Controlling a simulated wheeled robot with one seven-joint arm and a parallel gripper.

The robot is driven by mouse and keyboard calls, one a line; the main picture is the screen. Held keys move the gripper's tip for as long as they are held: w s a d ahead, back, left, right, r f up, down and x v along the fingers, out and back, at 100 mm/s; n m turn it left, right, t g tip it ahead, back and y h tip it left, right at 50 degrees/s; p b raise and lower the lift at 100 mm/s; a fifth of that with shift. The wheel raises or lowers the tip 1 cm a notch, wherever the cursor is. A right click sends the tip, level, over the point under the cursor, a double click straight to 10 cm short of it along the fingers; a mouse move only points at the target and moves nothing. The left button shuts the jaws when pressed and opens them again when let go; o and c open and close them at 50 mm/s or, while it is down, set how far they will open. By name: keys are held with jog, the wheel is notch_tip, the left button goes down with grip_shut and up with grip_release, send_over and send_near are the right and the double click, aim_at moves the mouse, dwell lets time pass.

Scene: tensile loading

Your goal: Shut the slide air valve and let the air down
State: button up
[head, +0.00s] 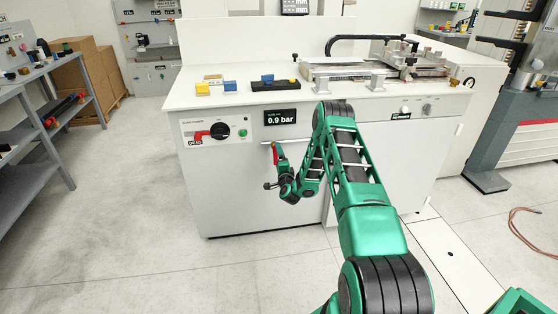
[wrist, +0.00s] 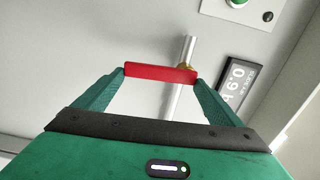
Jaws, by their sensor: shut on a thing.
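The slide air valve shows as a red bar (wrist: 160,75) in the wrist view, lying across a silver pipe (wrist: 186,103) with a bit of brass at the crossing. My gripper (wrist: 159,76) has one finger at each end of the red bar and is shut on it. In the head view the red part (head: 276,153) is small, under the front edge of the white bench, and my gripper (head: 277,158) is at it.
The bench front (head: 235,180) stands close behind my gripper. A panel with a black and red rotary switch (head: 220,130) and a green button (head: 243,133) is left of the display.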

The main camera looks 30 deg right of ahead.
jog(key=shift+f+m, duration=0.15)
jog(key=shift+m, duration=0.25)
jog(key=o, duration=1.3)
jog(key=shift+s+a, duration=0.35)
jog(key=shift+s, duration=0.2)
jog(key=shift+v, duration=4.65)
jog(key=shift+d, duration=0.1)
